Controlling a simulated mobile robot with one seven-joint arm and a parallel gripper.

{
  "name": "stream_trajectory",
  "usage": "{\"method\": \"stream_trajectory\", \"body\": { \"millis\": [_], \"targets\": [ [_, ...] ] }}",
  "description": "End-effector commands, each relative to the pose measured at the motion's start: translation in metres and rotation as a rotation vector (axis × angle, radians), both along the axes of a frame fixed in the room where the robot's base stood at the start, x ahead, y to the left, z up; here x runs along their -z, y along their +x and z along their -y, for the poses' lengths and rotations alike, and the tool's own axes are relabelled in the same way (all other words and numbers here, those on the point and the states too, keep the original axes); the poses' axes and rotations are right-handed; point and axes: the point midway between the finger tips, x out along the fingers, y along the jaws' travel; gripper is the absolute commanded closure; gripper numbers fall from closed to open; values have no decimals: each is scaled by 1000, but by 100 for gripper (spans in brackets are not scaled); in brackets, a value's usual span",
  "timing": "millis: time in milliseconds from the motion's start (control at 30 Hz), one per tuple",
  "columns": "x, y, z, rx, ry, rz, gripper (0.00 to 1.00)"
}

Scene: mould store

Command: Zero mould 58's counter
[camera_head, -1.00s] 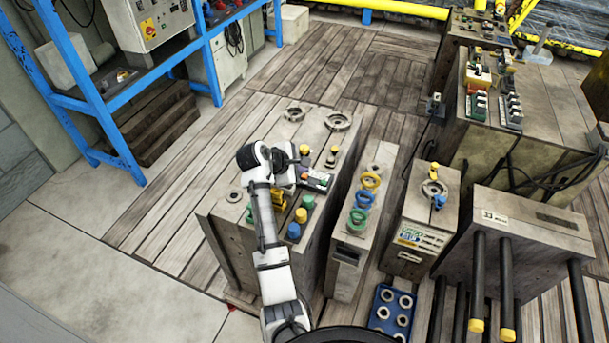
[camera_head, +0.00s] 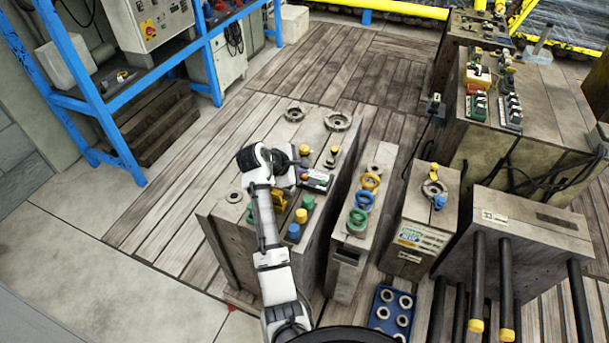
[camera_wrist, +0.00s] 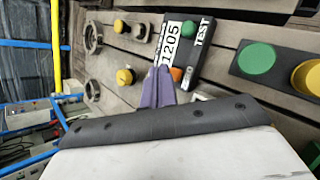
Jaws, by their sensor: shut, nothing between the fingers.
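A dark counter box (camera_wrist: 183,48) lies on a worn mould block top in the wrist view. Its white strip reads 1205, and TEST is printed beside it. An orange button (camera_wrist: 176,74) sits at its near end. My gripper (camera_wrist: 160,74), with purple fingers, is shut and empty. Its tips overlap the area just left of the orange button; I cannot tell whether they touch anything. The counter also shows in the head view (camera_head: 317,179), just right of my gripper (camera_head: 298,176). No number 58 is readable on the mould block (camera_head: 225,232).
Yellow knobs (camera_wrist: 125,77) stand left of the counter, and a green button (camera_wrist: 257,58) is to its right. A narrow block with coloured rings (camera_head: 348,263) stands close on the right. A blue tray (camera_head: 378,322) is on the floor. Planking at left (camera_head: 165,220) is clear.

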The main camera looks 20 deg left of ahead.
Motion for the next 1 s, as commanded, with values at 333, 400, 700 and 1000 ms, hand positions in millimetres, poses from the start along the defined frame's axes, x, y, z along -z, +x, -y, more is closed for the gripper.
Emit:
{"method": "stream_trajectory", "body": {
  "millis": [333,400,700,1000],
  "targets": [
    [6,0,0,0,1,-1,100],
    [6,0,0,1,0,-1,100],
    [8,0,0,0,-1,-1,100],
    [11,0,0,0,0,0,100]
  ]
}}
